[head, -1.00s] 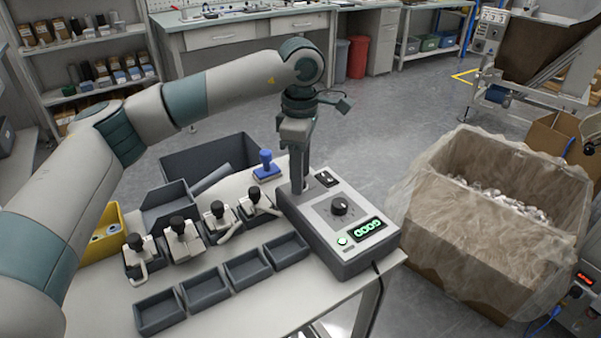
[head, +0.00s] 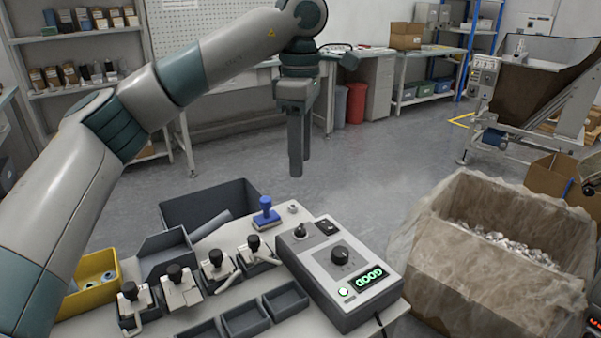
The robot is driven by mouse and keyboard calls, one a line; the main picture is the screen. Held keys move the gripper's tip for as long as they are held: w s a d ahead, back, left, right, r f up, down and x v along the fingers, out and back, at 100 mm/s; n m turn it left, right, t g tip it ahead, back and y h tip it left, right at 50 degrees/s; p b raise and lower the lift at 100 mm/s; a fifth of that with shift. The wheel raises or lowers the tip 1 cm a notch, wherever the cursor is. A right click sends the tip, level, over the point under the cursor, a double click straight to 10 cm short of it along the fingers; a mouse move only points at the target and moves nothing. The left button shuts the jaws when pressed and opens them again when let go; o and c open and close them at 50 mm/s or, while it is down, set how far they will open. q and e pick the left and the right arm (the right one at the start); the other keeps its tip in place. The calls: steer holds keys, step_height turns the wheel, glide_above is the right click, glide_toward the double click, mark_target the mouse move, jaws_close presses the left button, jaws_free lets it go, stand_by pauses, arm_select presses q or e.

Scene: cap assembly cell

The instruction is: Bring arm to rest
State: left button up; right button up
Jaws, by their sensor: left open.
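My left gripper (head: 296,172) hangs in the air with its fingers pointing down, open and empty. It is above and beyond the grey tester box (head: 325,262) in the head view, clear of the bench. The tester has a black dial (head: 340,254) and a lit green display (head: 368,278) that reads GOOD. A small dark-topped piece (head: 300,232) stands at the tester's far left corner, apart from the gripper. My left arm reaches in from the left and bends down at the wrist. My right gripper is not in view.
Several clamp fixtures with black knobs (head: 174,273) line the bench. Small dark trays (head: 285,299) lie in front. A blue stamp (head: 266,213), a dark bin (head: 208,204) and a yellow bin (head: 94,285) stand behind and left. A large lined carton (head: 480,285) stands right.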

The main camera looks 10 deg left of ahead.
mark_target(300, 227)
arm_select(q)
steer(key=shift+r, duration=0.55)
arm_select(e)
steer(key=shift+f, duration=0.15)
arm_select(q)
steer(key=shift+f, duration=0.15)
step_height(300, 227, down, 14)
steer(key=shift+f, duration=0.55)
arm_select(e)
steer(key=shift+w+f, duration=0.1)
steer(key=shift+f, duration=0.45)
arm_select(q)
steer(key=shift+r, duration=0.1)
